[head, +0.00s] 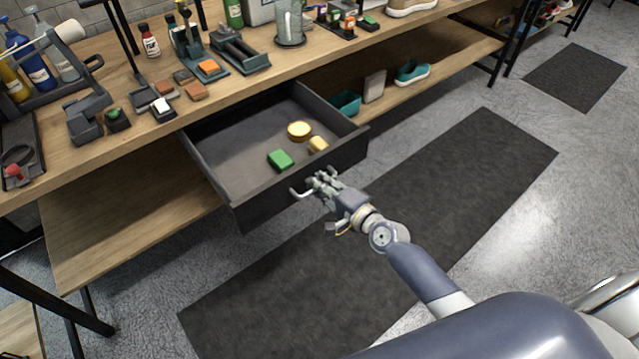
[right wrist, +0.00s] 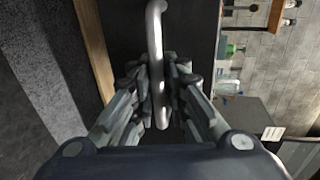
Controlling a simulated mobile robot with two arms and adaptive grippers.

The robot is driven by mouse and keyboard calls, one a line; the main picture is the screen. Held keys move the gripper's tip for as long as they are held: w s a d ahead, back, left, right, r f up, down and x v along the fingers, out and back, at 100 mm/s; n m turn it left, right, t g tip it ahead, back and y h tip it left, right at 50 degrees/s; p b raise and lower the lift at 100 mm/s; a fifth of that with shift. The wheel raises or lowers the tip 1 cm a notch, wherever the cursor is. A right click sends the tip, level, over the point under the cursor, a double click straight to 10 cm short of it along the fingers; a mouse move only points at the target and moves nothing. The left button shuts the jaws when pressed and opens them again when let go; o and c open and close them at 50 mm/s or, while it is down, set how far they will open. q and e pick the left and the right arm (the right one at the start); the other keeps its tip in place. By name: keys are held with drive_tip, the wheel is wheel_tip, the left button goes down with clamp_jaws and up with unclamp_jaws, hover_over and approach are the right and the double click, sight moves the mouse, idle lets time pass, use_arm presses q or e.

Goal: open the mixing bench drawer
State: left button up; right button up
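The mixing bench drawer (head: 240,150) is pulled out from under the wooden bench top in the head view. It holds a green block, a round yellow piece and a small yellow block. My right gripper (head: 318,185) is at the drawer's front face, at its curved metal handle (head: 300,192). In the right wrist view the handle (right wrist: 155,50) runs between the two fingers of the gripper (right wrist: 159,95), which are closed in around it. My left gripper is in neither view.
The bench top (head: 120,150) carries brushes, bottles, blocks and tool holders. A lower shelf (head: 130,215) holds a teal bin (head: 345,103) and a teal shoe (head: 412,73). A dark mat (head: 450,180) lies on the open grey floor before the bench.

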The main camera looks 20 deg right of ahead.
drive_tip(key=shift+s, duration=0.1)
drive_tip(key=v, duration=1.2)
drive_tip(key=shift+f, duration=0.1)
idle(0.3)
drive_tip(key=s+d+f+n+g+h+p, duration=0.15)
drive_tip(key=s+f, duration=0.25)
drive_tip(key=f, duration=0.6)
drive_tip(key=s+d+f+n+g+h+b, duration=0.1)
drive_tip(key=s+d+f+n+g, duration=0.2)
drive_tip(key=f, duration=0.7)
drive_tip(key=s+f+n+g+h+p, duration=0.1)
drive_tip(key=s+f+n+g+h, duration=0.15)
drive_tip(key=s+f, duration=0.55)
drive_tip(key=s+a+f+n+g, duration=0.1)
drive_tip(key=s+f+n+g, duration=0.2)
drive_tip(key=s+f, duration=0.5)
drive_tip(key=s+a+f+n+g+p, duration=0.1)
drive_tip(key=s+f+n, duration=0.5)
drive_tip(key=s, duration=0.9)
wheel_tip(320, 180, down, 2)
drive_tip(key=a+g, duration=0.1)
drive_tip(key=g, duration=0.1)
drive_tip(key=shift+s+f+n+g, duration=0.15)
drive_tip(key=shift+s+n+g, duration=0.15)
